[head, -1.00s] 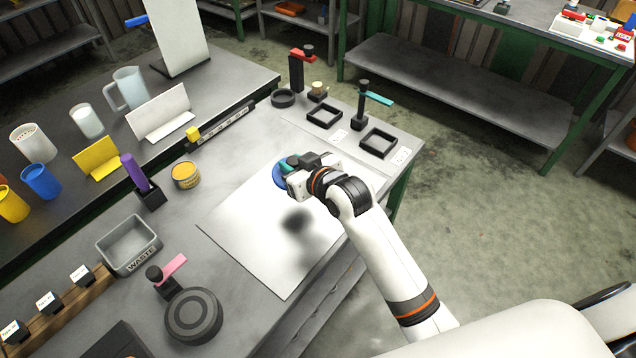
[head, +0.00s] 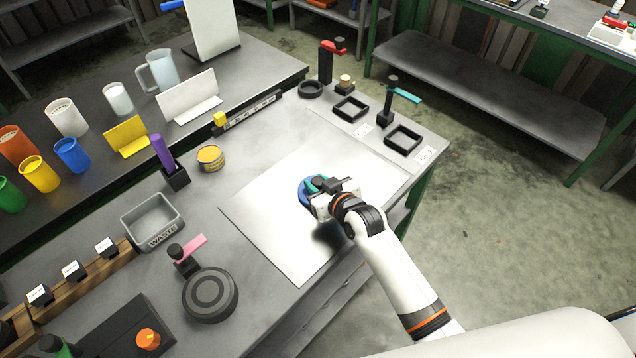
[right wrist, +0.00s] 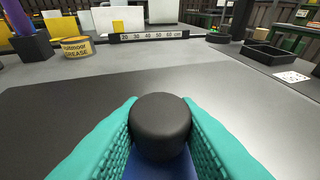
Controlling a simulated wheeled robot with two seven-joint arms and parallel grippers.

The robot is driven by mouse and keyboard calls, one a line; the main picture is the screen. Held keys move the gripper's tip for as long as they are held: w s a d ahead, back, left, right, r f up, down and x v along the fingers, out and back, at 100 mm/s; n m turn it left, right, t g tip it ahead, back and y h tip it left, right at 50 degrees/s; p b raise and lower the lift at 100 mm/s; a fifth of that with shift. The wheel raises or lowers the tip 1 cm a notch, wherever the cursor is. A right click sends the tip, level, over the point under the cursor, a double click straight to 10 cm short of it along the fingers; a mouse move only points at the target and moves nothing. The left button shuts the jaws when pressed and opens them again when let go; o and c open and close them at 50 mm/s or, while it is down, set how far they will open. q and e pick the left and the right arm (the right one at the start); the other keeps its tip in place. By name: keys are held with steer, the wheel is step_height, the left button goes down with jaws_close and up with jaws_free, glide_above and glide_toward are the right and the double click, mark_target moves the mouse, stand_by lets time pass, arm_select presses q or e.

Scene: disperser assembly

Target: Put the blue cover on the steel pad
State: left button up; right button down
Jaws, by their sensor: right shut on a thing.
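The blue cover (head: 305,190) is a round blue piece with a black knob (right wrist: 160,122) on top. My right gripper (head: 317,185), with teal fingers, is shut on the knob. In the right wrist view the fingers press both sides of the knob, and a strip of the blue cover (right wrist: 160,169) shows below it. The steel pad (head: 275,225) is a bright flat sheet on the grey table. The cover is above the pad, and a dark shadow lies close below the gripper. Whether the cover touches the pad I cannot tell. My left gripper is not in view.
Black square frames (head: 403,138) and a teal-handled stand (head: 387,105) are beyond the pad. A yellow tin (head: 210,157), a grey waste bin (head: 153,222) and a round dark disc (head: 210,295) stand to the left. The pad's left part is bare.

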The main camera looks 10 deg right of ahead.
steer(key=c, duration=1.1)
jaws_free()
steer(key=shift+f, duration=0.1)
steer(key=v, duration=1.2)
